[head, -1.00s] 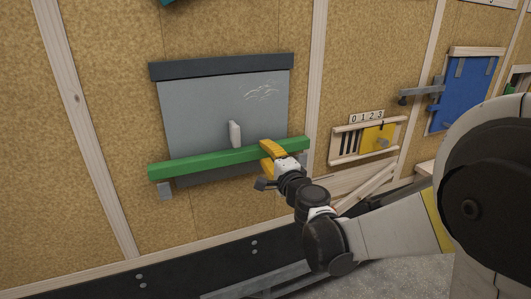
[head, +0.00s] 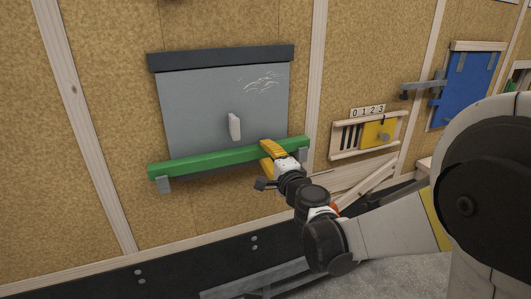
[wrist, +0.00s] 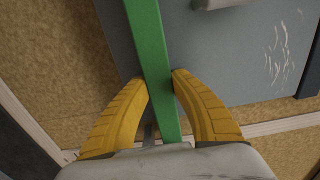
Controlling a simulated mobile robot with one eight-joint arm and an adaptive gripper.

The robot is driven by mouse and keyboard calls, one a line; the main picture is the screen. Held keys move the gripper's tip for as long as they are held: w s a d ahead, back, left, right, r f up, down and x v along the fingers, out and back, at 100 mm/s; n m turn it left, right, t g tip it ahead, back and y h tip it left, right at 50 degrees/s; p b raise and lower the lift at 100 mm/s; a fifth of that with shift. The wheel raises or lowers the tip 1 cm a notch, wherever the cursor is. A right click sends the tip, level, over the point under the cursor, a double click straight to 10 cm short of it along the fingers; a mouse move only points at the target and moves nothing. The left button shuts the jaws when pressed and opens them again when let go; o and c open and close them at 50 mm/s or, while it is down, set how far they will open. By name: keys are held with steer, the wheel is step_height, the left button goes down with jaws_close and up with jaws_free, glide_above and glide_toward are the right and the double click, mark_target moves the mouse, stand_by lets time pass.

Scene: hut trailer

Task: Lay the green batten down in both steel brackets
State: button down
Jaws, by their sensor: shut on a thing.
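The green batten (head: 215,159) lies nearly level across the lower part of a grey panel (head: 195,105) in the head view. My gripper (head: 271,154) is shut on it, right of its middle. In the wrist view the yellow fingers (wrist: 160,84) stand on either side of the batten (wrist: 147,40). One steel bracket (head: 164,186) shows at the batten's left end, meeting its lower edge. I cannot tell whether the batten rests fully in either bracket.
A pale handle (head: 234,126) sticks out from the grey panel above the batten. A wooden frame with a yellow plate (head: 377,133) and a blue panel (head: 466,92) are on the wall to the right. A dark strip (head: 190,262) runs below.

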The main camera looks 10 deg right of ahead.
steer(key=shift+f, duration=0.2)
steer(key=shift+f+b, duration=0.35)
steer(key=shift+b, duration=0.2)
steer(key=shift+f, duration=0.3)
steer(key=shift+c, duration=1.3)
jaws_free()
steer(key=shift+s, duration=0.15)
